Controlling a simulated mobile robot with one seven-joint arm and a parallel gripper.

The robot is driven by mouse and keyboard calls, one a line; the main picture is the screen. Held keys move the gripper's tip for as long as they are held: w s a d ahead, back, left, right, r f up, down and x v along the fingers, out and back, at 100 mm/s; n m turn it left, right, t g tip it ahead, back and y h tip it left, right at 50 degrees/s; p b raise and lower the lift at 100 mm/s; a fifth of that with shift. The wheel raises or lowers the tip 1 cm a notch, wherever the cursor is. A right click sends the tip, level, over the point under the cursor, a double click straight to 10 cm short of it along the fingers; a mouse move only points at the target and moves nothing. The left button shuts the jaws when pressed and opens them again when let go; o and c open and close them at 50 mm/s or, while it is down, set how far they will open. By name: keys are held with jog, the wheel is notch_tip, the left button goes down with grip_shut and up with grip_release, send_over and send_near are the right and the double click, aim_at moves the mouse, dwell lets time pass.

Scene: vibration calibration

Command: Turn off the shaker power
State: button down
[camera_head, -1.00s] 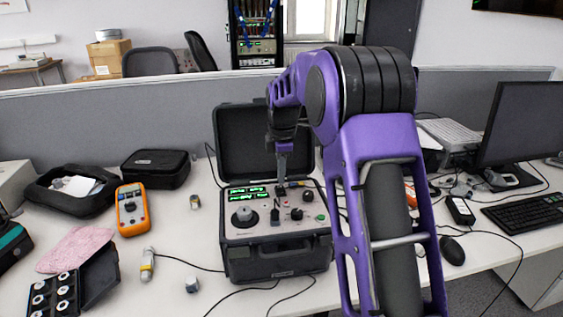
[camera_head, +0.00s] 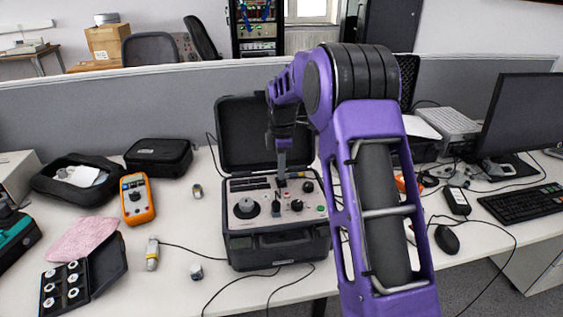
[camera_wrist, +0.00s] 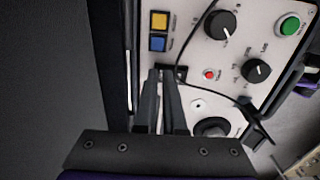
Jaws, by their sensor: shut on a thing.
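The shaker is a black case (camera_head: 278,249) with its lid raised on the desk. Its light panel (camera_wrist: 192,55) carries knobs, buttons and a small black switch (camera_wrist: 180,73). The display windows on the panel (camera_head: 249,184) are dark in the head view. My gripper (camera_head: 281,184) points down at the panel's upper middle. In the wrist view my gripper (camera_wrist: 163,76) has its two fingertips close together at the black switch, shut on it. The fingers hide part of the switch, so its position is unclear.
A black cable (camera_wrist: 205,88) crosses the panel near the fingers. A red button (camera_wrist: 209,74) and a black knob (camera_wrist: 257,70) lie close by. An orange multimeter (camera_head: 137,200) is left of the case. A keyboard (camera_head: 524,203) and mouse (camera_head: 447,239) are at right.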

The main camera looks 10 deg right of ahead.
aim_at(283, 182)
jog(key=shift+s+f, duration=0.45)
jog(key=shift+f, duration=0.1)
jog(key=shift+s, duration=0.6)
jog(key=shift+a+r+p, duration=0.1)
jog(key=shift+r+p, duration=0.2)
jog(key=shift+r, duration=0.35)
notch_tip(283, 182, up, 14)
jog(key=p, duration=0.3)
jog(key=shift+s+f, duration=0.15)
